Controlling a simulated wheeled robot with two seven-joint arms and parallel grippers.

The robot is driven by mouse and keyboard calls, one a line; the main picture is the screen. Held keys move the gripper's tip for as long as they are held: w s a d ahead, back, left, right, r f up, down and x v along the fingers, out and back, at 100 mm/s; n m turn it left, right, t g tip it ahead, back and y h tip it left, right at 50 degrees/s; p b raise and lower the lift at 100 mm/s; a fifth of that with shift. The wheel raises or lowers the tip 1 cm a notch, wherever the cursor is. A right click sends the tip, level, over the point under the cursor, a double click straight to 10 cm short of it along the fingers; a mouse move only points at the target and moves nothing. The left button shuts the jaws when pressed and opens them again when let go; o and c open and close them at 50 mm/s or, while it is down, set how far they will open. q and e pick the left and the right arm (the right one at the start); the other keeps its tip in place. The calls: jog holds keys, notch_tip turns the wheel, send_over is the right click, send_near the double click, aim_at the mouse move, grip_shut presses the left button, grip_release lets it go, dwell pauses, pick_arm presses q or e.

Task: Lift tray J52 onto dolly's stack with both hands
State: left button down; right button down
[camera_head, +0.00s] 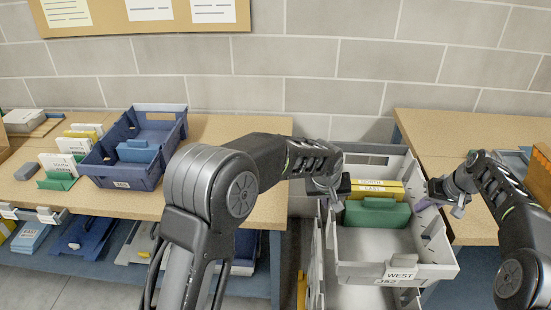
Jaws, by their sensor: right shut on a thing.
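A light grey tray (362,270) is at the centre right, holding a green case (377,216) and yellow pieces (379,191). A white WEST card (402,262) is at its front, with a J52 tag (386,282) just below. Another grey tray (362,298) shows underneath; whether they touch is unclear. My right gripper (431,199) is shut on the grey tray's right rim. My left gripper (333,200) is at the tray's left rim; its fingertips are partly hidden, so its grip is unclear. The dolly is not clearly visible.
A wooden bench (262,203) on the left bears a blue tray (118,181) and several white cards. A lower blue shelf (100,268) holds more items. Another bench (450,122) stands at the right, close to the grey tray. A block wall (330,60) closes the back.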

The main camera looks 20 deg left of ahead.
pick_arm(q)
jog(key=shift+a+f, duration=0.1)
jog(key=shift+a, duration=0.3)
pick_arm(e)
jog(key=shift+w+a, duration=0.15)
jog(key=shift+a, duration=0.45)
jog(key=shift+f, duration=0.1)
jog(key=shift+f+b, duration=0.75)
jog(key=shift+b, duration=0.15)
pick_arm(q)
jog(key=shift+f, duration=0.75)
pick_arm(e)
jog(key=shift+r, duration=0.1)
pick_arm(q)
jog(key=shift+s, duration=0.1)
